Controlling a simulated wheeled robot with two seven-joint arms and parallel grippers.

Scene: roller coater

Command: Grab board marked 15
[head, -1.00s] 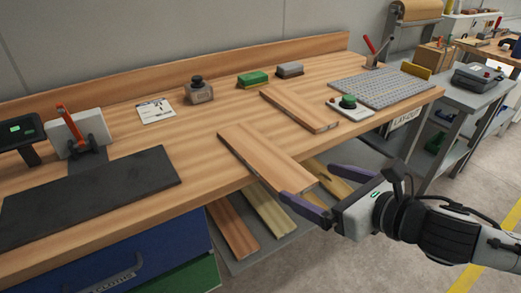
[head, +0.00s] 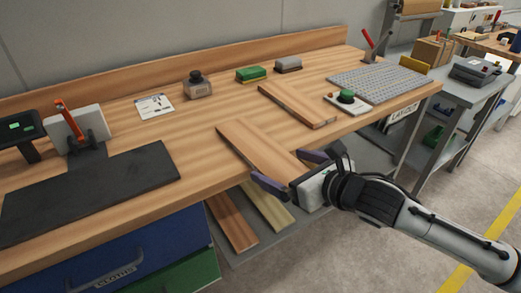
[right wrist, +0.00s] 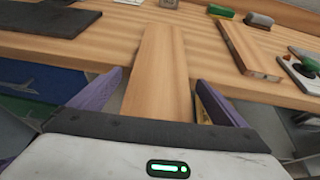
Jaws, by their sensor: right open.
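A wooden board (head: 250,145) lies flat on the bench and sticks out past its front edge. A second board (head: 292,104) lies further back and to the right. No number can be read on either. My right gripper (head: 282,167) is open at the overhanging end of the nearer board. In the right wrist view this board (right wrist: 157,70) runs between the two purple fingers, with a gap on each side. My left gripper is out of view.
More boards (head: 233,220) lie on the shelf below the bench (head: 205,130). A black mat (head: 90,190) and a red-handled clamp are at left.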

